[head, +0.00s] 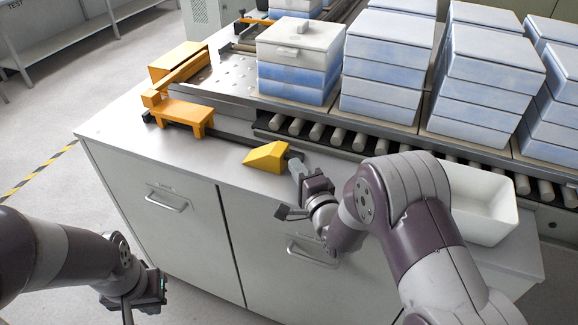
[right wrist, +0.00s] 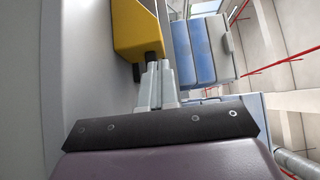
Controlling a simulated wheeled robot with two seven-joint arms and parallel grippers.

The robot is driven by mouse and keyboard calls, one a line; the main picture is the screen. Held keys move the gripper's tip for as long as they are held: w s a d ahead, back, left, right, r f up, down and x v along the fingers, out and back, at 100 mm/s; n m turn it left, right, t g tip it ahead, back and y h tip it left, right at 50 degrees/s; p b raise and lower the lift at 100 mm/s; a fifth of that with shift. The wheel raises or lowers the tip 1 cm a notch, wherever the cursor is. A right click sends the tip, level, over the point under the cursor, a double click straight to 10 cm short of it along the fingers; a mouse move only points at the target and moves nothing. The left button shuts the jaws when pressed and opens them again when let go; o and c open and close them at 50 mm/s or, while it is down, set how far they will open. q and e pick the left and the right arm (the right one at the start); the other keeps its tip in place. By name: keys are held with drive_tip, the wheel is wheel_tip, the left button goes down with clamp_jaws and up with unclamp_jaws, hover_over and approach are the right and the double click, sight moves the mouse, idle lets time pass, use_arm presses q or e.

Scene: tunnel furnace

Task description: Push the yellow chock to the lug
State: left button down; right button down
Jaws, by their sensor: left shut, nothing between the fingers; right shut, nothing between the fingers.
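The yellow chock (head: 267,156), a wedge, lies on the grey counter (head: 215,165) beside a dark rail (head: 225,131), its sloping end toward the left. It also shows in the right wrist view (right wrist: 135,28). My right gripper (head: 297,168) is shut and empty, with its fingertips at the chock's right end; in the wrist view they meet or nearly meet a dark piece there (right wrist: 150,60). An orange bracket (head: 186,112) stands further left along the rail. I cannot tell which part is the lug. My left gripper (head: 128,310) is shut, low in front of the cabinet.
Stacks of blue and white boxes (head: 300,66) stand on the roller conveyor (head: 342,137) behind the chock. A white bin (head: 480,205) is at the right, beyond my right arm. The counter is clear between chock and bracket.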

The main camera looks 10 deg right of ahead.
drive_tip(key=shift+w+a+r, duration=0.1)
drive_tip(key=shift+w+a, duration=0.45)
drive_tip(key=shift+a, duration=0.35)
drive_tip(key=shift+w+a, duration=0.2)
drive_tip(key=shift+a, duration=0.1)
drive_tip(key=w+a+b, duration=0.2)
drive_tip(key=a, duration=0.2)
drive_tip(key=w+a+b, duration=0.2)
drive_tip(key=w+a, duration=0.1)
drive_tip(key=w+a+b, duration=0.2)
drive_tip(key=a, duration=0.2)
drive_tip(key=shift+w+a, duration=0.3)
drive_tip(key=shift+w, duration=0.05)
drive_tip(key=shift+w+a, duration=0.15)
drive_tip(key=shift+a, duration=0.05)
